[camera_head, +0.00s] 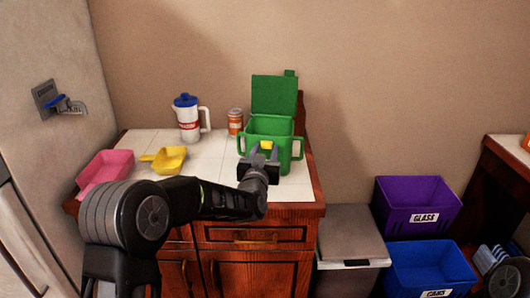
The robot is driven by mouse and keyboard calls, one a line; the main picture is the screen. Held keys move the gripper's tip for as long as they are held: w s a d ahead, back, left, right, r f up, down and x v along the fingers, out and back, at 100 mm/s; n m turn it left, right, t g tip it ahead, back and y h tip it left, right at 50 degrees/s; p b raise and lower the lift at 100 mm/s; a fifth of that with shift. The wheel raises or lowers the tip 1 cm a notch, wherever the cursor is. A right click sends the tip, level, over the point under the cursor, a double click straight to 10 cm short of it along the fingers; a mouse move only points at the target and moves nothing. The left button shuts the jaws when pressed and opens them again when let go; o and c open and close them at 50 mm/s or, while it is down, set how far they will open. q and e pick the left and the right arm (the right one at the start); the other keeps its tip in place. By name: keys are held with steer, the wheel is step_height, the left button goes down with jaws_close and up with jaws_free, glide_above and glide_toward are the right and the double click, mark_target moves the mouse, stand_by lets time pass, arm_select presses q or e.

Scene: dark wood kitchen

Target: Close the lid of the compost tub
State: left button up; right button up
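The green compost tub (284,149) stands upright on the white tiled counter, with handles at its sides. Its green lid (273,96) is open, standing up at the back of the rim. My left gripper (261,155) is in front of the tub, covering part of its front wall. Its fingers look apart. A small yellow patch (267,145) shows between and just above the fingertips; I cannot tell whether it belongs to the tub. Contact with the tub cannot be told. My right gripper is not seen; only a dark part of my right arm shows at the lower right edge.
On the counter (216,158) stand a white pitcher with a blue lid (188,120), an orange can (235,122), a yellow scoop (170,160) and a pink tray (106,169). A grey bin (350,236), purple bin (415,203) and blue bin (430,268) are right of the cabinet.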

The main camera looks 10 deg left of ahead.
arm_select(q)
jaws_close()
stand_by(1.0)
